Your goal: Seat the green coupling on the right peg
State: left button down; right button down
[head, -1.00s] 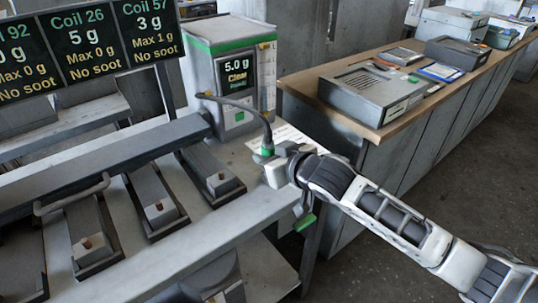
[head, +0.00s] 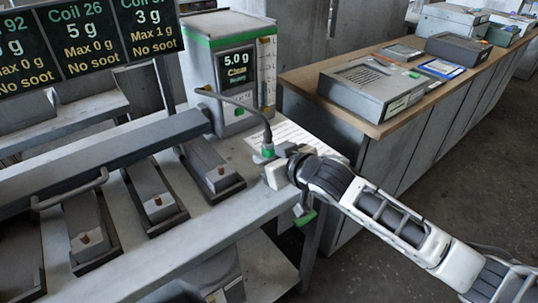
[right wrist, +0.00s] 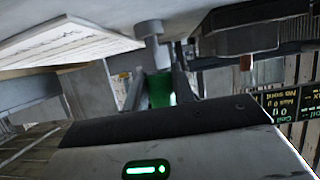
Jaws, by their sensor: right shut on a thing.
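The green coupling (head: 268,151) is at the end of a grey hose (head: 245,105) that arches from the blower box. My right gripper (head: 272,168) is shut on it near the right end of the bench. In the right wrist view, which looks upside down, the coupling (right wrist: 160,92) is between the two fingers. A grey cylinder (right wrist: 150,32), perhaps a peg, stands beyond it against the bench surface. I cannot tell whether they touch. Copper-coloured pegs stand on the dark blocks, the rightmost one (head: 220,172) left of the gripper. My left gripper is not in view.
The blower box (head: 235,75) with a 5.0 g display stands behind the gripper. A paper sheet (head: 290,135) lies on the bench beside the coupling. Dark blocks line the bench at left. A wooden-topped counter (head: 360,118) with grey equipment stands at right.

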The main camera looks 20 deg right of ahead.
jog(key=shift+f, duration=0.45)
jog(key=c, duration=1.1)
grip_release()
jog(key=shift+f, duration=0.1)
jog(key=b+v, duration=0.1)
jog(key=v, duration=1.5)
jog(key=shift+m+g+h, duration=0.3)
jog(key=shift+m+g, duration=0.2)
jog(key=shift+g, duration=0.2)
jog(key=s+f, duration=0.1)
jog(key=f, duration=0.3)
jog(key=a+f, duration=0.1)
jog(key=f, duration=0.3)
jog(key=s+f, duration=0.1)
jog(key=f, duration=0.3)
jog(key=shift+s+a+f, duration=0.25)
jog(key=shift+s+f, duration=0.1)
jog(key=shift+f, duration=0.05)
jog(key=shift+g+h, duration=0.3)
jog(key=shift+g, duration=0.4)
jog(key=s+a+f, duration=0.1)
jog(key=s+f, duration=0.1)
jog(key=f, duration=0.1)
jog(key=s+a+f, duration=0.1)
jog(key=s+f, duration=0.2)
jog(key=f, duration=0.1)
jog(key=s+a+f, duration=0.2)
jog(key=f, duration=0.2)
jog(key=shift+s+a, duration=0.1)
jog(key=shift+s, duration=0.25)
